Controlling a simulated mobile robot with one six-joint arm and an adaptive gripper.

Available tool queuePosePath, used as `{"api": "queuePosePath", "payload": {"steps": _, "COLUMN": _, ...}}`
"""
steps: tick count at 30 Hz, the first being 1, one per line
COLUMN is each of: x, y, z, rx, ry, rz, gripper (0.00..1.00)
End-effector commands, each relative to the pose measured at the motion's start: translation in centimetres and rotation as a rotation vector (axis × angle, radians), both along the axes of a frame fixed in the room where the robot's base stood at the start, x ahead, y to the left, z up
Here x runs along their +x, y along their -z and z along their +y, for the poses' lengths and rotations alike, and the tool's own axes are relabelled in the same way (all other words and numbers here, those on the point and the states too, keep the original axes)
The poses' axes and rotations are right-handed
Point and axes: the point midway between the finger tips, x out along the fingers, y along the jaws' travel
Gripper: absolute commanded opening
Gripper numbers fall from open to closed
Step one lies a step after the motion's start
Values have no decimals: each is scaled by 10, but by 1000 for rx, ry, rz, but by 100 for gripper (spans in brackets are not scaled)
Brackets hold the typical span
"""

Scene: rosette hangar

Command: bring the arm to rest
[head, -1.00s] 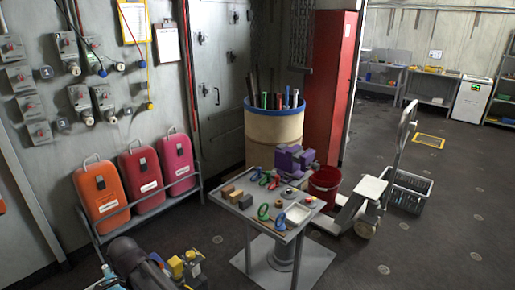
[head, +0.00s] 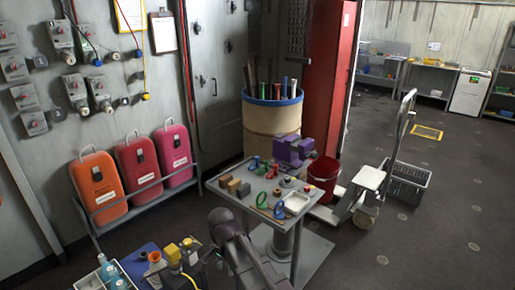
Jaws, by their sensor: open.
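My dark arm (head: 246,256) shows at the bottom centre of the head view. A rounded joint is at its upper end, and the rest runs down and right out of the frame. It overlaps the front of the small work table (head: 228,199) in the picture; I cannot tell how far apart they are. I cannot make out my gripper or its fingers in this view.
The table bears a purple vise (head: 291,151), small blocks and coloured rings. A red bucket (head: 323,178) and a white trolley (head: 369,178) stand right of it. Orange and pink cases (head: 136,168) line the left wall. A blue surface (head: 134,262) with bottles is lower left.

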Motion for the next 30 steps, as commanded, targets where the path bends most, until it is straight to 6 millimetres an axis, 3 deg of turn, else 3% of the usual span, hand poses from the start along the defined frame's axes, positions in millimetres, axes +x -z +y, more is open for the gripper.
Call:
{"api": "queuePosePath", "payload": {"steps": 1, "x": 1, "y": 4, "z": -18, "rx": 4, "ry": -19, "rz": -4, "gripper": 47}}
{"api": "queuePosePath", "payload": {"steps": 11, "x": 10, "y": 18, "z": -112, "rx": 26, "ry": -203, "rz": -33, "gripper": 47}}
{"api": "queuePosePath", "payload": {"steps": 21, "x": 2, "y": 32, "z": -205, "rx": 32, "ry": -394, "rz": -62, "gripper": 47}}
{"api": "queuePosePath", "payload": {"steps": 30, "x": -11, "y": 40, "z": -262, "rx": 29, "ry": -528, "rz": -77, "gripper": 47}}
